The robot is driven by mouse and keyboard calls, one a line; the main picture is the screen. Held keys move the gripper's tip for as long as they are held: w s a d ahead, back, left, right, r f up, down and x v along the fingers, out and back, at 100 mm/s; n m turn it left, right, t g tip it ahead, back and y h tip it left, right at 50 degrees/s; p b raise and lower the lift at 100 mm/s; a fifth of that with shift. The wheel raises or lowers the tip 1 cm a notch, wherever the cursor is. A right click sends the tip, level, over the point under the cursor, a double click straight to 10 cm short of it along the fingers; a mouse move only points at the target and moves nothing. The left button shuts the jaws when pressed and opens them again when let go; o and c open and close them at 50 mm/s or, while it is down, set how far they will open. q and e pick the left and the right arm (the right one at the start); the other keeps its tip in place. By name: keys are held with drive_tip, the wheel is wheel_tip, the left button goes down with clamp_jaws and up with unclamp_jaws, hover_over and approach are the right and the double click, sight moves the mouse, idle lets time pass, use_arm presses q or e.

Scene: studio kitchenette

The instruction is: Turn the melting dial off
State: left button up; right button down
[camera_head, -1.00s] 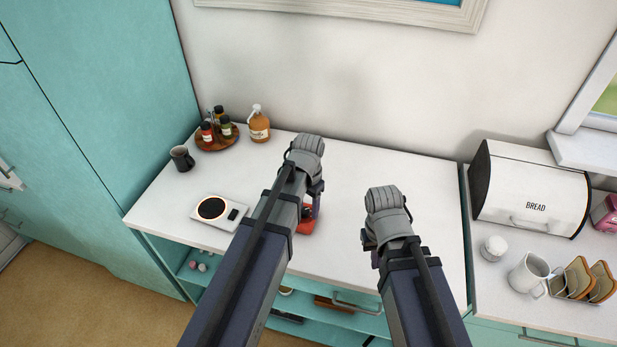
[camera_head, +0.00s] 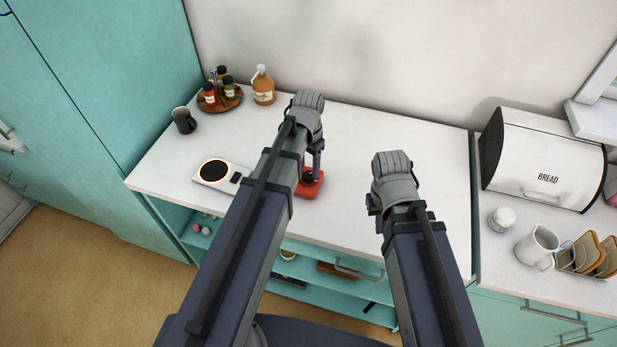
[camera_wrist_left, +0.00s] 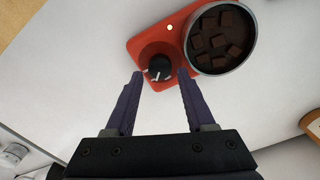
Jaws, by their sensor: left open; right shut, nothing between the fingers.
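The red melting unit (camera_head: 309,188) sits on the white counter, partly hidden behind my left arm in the head view. In the left wrist view its red body (camera_wrist_left: 144,46) carries a black dial (camera_wrist_left: 159,67) with a white mark, a small lit spot (camera_wrist_left: 169,27), and a round pot (camera_wrist_left: 222,38) of dark chocolate chunks. My left gripper (camera_wrist_left: 160,76) is open, pointing down at the dial, with one finger on each side of it; I cannot tell whether they touch it. My right gripper (camera_head: 376,207) is shut and empty above the counter, mostly hidden by its wrist.
A kitchen scale (camera_head: 217,175), a dark mug (camera_head: 184,120), a tray of bottles (camera_head: 219,101) and an amber bottle (camera_head: 263,86) stand at left. A bread bin (camera_head: 540,155), white jug (camera_head: 537,247) and toast rack (camera_head: 583,254) stand at right. The counter's middle back is clear.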

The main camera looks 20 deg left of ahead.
sight(308, 174)
use_arm(q)
drive_tip(key=shift+f+b, duration=1.1)
drive_tip(key=shift+f, duration=0.5)
use_arm(e)
drive_tip(key=shift+f, duration=1.6)
drive_tip(key=shift+r, duration=0.1)
use_arm(q)
clamp_jaws()
